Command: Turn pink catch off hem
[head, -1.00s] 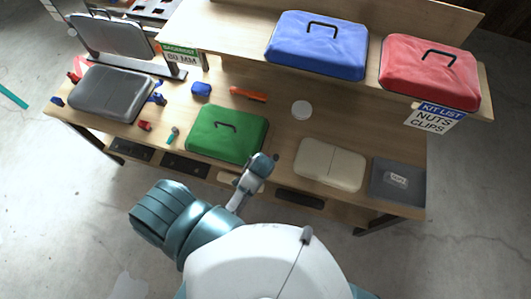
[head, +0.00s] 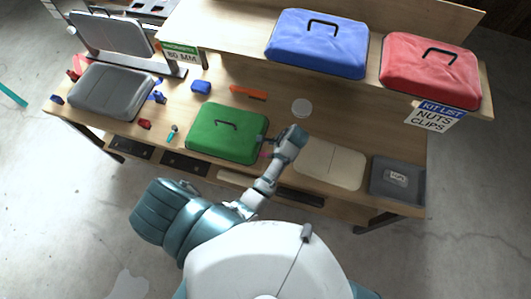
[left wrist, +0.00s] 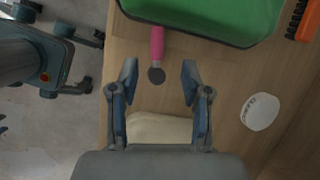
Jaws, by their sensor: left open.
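The pink catch (left wrist: 157,44) shows in the left wrist view as a short bar with a dark round end. Its far end meets the edge of the green case (left wrist: 205,18); I cannot tell whether it overlaps that edge. In the head view a bit of the pink catch (head: 264,154) shows beside the right side of the green case (head: 222,134). My left gripper (left wrist: 160,70) is open, with its fingertips on either side of the dark round end and nothing gripped. In the head view the left gripper (head: 267,144) is beside the green case, partly hidden by my wrist. My right gripper is not in view.
A beige case (head: 330,164) lies right of the gripper, with a grey tray (head: 398,182) beyond. A white disc (head: 301,108) and an orange piece (head: 248,92) lie behind. Blue (head: 317,44) and red (head: 430,71) cases sit on the upper shelf.

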